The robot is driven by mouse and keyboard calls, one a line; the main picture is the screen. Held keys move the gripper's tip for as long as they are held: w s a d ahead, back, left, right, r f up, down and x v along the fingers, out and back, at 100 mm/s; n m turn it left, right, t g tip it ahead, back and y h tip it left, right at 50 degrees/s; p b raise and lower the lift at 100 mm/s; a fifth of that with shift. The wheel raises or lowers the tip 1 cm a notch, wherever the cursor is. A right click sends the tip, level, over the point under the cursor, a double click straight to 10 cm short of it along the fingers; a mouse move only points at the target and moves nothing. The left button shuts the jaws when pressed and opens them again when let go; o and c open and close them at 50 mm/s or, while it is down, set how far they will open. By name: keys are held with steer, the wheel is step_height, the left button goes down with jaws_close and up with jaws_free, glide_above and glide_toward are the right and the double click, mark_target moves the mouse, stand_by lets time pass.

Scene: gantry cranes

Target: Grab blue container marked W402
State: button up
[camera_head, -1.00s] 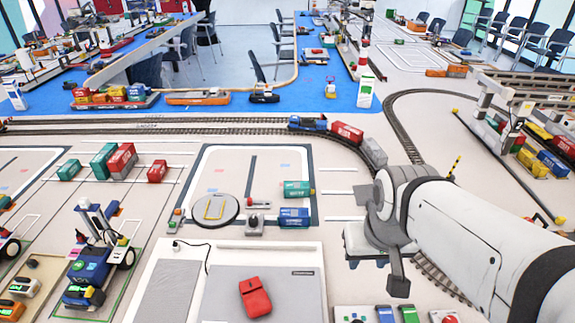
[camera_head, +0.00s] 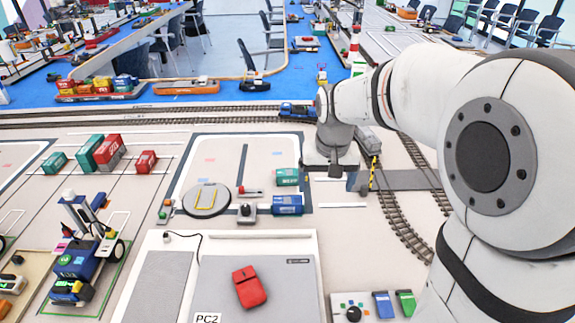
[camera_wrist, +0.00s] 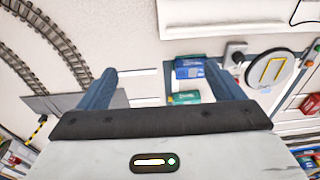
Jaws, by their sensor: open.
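A small blue container (camera_head: 287,205) lies on the grey-edged pad in the middle of the head view; its marking is too small to read. A green container (camera_head: 287,177) lies just behind it, apart from it. My gripper (camera_head: 345,180) is to the right of both, partly hidden by my wrist. In the wrist view my gripper (camera_wrist: 160,75) is open and empty. The blue container (camera_wrist: 189,67) shows between its fingers, nearer the right finger. The green container (camera_wrist: 185,98) is partly hidden by the gripper body.
A round turntable (camera_head: 207,199) and a small grey device with a knob (camera_head: 246,211) stand left of the blue container. Rail track (camera_head: 400,222) curves on the right. A red block (camera_head: 249,287) lies on the grey panel in front. Green and red containers stand at left.

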steer(key=shift+o, duration=1.1)
steer(key=w+a+f+b, duration=0.1)
steer(key=w+a+f, duration=0.3)
steer(key=w+f, duration=0.3)
steer(key=w, duration=0.3)
steer(key=shift+w+a+f+g, duration=0.15)
steer(key=shift+a+f+g, duration=0.2)
steer(key=shift+a+g, duration=0.05)
steer(key=b, duration=0.1)
glide_above(287, 200)
steer(key=shift+g, duration=0.3)
step_height(287, 200, down, 7)
steer(key=shift+r, duration=0.15)
steer(key=shift+a+f, duration=0.1)
steer(key=shift+f, duration=0.25)
step_height(287, 200, down, 7)
steer(key=shift+f, duration=0.2)
steer(key=shift+c, duration=0.4)
steer(key=c, duration=0.8)
